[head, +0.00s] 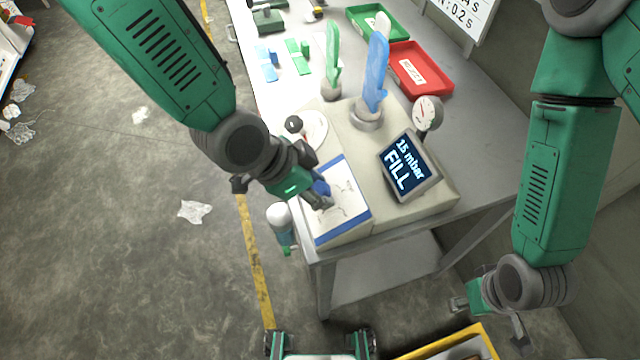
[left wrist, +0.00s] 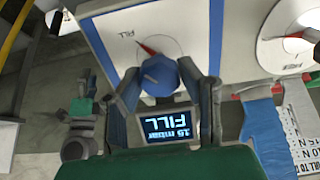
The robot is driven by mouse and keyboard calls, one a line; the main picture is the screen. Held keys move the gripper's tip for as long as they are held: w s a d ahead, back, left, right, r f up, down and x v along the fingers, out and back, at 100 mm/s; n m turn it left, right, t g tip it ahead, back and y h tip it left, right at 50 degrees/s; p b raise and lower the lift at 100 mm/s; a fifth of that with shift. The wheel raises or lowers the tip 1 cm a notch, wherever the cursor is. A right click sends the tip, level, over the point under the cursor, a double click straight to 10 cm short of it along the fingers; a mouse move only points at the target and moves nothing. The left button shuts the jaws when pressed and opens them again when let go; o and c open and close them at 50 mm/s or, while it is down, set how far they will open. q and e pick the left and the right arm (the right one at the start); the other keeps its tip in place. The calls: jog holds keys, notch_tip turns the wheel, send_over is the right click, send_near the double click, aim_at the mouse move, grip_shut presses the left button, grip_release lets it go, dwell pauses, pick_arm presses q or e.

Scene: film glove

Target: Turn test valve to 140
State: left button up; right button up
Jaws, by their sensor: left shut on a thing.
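The blue test valve knob (left wrist: 160,76) sits on a white panel (left wrist: 118,45) with blue edges. A red pointer mark shows beside the knob, near the printed word FILL. In the head view the knob (head: 321,187) is partly hidden by my left gripper (head: 318,195). My left gripper (left wrist: 168,84) is shut on the knob, one finger on each side. The display (head: 408,167) reads 15 mbar and FILL. My right gripper (head: 488,322) hangs open and empty, off the table at the lower right.
A green glove (head: 332,55) and a blue glove (head: 377,72) stand upright on round mounts. A gauge (head: 428,112) stands behind the display. A black-knobbed dial (head: 313,127) lies beyond the panel. Green (head: 372,22) and red (head: 420,70) trays are at the back.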

pick_arm(q)
jog(key=shift+w+d+r, duration=0.15)
jog(key=shift+w+r, duration=0.2)
jog(key=o, duration=1.2)
jog(key=shift+c, duration=0.2)
jog(key=shift+s+f, duration=0.1)
jog(key=shift+s, duration=0.15)
jog(key=v, duration=1.2)
jog(key=shift+a+f, duration=0.15)
jog(key=shift+a, duration=0.15)
jog(key=shift+d, duration=0.1)
